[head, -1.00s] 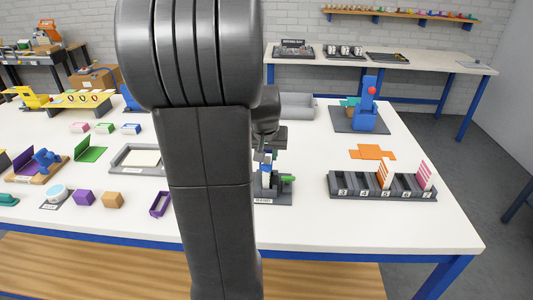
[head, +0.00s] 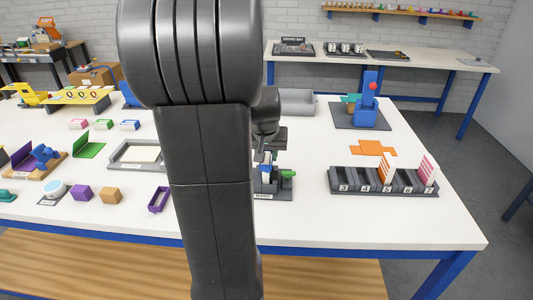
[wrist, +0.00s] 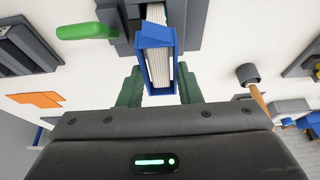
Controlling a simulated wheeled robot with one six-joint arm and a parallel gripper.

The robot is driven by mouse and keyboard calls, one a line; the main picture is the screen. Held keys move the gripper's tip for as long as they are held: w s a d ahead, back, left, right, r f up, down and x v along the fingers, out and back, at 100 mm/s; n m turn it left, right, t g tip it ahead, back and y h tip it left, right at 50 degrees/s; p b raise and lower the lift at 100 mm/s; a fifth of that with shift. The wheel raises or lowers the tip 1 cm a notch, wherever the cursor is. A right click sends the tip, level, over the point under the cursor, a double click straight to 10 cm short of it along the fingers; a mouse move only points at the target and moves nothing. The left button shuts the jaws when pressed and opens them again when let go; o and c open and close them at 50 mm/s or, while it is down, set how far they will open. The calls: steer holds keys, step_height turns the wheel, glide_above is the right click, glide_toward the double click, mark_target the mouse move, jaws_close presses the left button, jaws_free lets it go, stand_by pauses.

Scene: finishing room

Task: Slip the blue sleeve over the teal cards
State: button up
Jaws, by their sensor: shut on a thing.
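The blue sleeve (wrist: 157,35) is between the green fingers of my gripper (wrist: 160,82) in the wrist view. My gripper is shut on it. A stack of cards (wrist: 159,68) shows as pale edges inside the sleeve's blue walls; their teal faces cannot be made out. The stack also shows above the sleeve, at a dark grey holder (wrist: 190,22) with a green lever (wrist: 86,31). In the head view the holder (head: 274,187) stands near the front of the table, and my arm hides part of it. How far the sleeve covers the cards is unclear.
Right of the holder is a numbered slotted rack (head: 350,184) with orange and pink cards. An orange flat piece (head: 373,148) lies behind it. A blue press (head: 366,118) stands at the back right. A purple open sleeve (head: 158,200) lies left of my arm.

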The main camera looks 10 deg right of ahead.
steer(key=shift+f, duration=0.3)
steer(key=o, duration=1.2)
steer(key=shift+r+p, duration=2.9)
steer(key=shift+r, duration=1.15)
steer(key=shift+f, duration=0.15)
step_height(320, 180, down, 6)
steer(key=b, duration=0.5)
steer(key=shift+f, duration=0.25)
